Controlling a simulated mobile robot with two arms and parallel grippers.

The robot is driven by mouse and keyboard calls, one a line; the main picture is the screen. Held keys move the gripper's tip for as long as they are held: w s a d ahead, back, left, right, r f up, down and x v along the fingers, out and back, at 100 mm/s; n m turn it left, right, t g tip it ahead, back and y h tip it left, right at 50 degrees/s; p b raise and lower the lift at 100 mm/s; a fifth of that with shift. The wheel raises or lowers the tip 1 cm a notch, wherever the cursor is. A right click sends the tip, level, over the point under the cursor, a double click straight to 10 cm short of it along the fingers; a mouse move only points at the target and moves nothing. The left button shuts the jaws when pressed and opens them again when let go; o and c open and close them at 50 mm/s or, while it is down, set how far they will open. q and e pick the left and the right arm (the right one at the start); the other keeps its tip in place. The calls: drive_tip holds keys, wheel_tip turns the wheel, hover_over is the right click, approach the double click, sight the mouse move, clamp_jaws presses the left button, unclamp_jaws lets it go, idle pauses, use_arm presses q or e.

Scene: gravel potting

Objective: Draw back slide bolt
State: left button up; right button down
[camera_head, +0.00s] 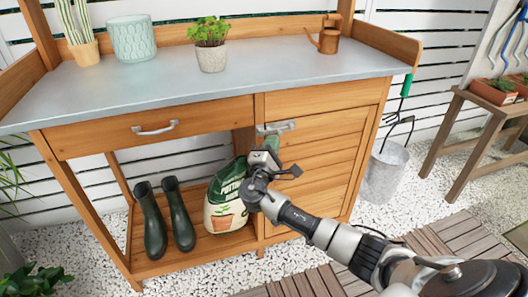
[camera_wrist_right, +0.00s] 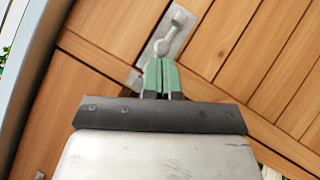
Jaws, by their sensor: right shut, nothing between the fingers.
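The slide bolt (camera_head: 276,127) is a metal plate with a bar at the upper left corner of the wooden cabinet door (camera_head: 317,160). It also shows in the right wrist view (camera_wrist_right: 172,40), with a rounded knob just beyond my fingertips. My right gripper (camera_head: 270,143) is just below the bolt in the head view. In the right wrist view its green fingers (camera_wrist_right: 161,62) are shut together with nothing between them. The fingertips partly cover the lower end of the plate, and I cannot tell whether they touch it. My left gripper is not in view.
The grey bench top (camera_head: 130,90) juts out above the door. A potting soil bag (camera_head: 222,200) and dark boots (camera_head: 165,215) stand on the open shelf to the left. Gravel and decking lie in front.

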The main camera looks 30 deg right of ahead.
sight(287, 128)
drive_tip(key=shift+d, duration=0.1)
drive_tip(key=shift+s+d, duration=0.2)
drive_tip(key=shift+d, duration=0.6)
drive_tip(key=shift+s+d, duration=0.2)
drive_tip(key=shift+d, duration=0.55)
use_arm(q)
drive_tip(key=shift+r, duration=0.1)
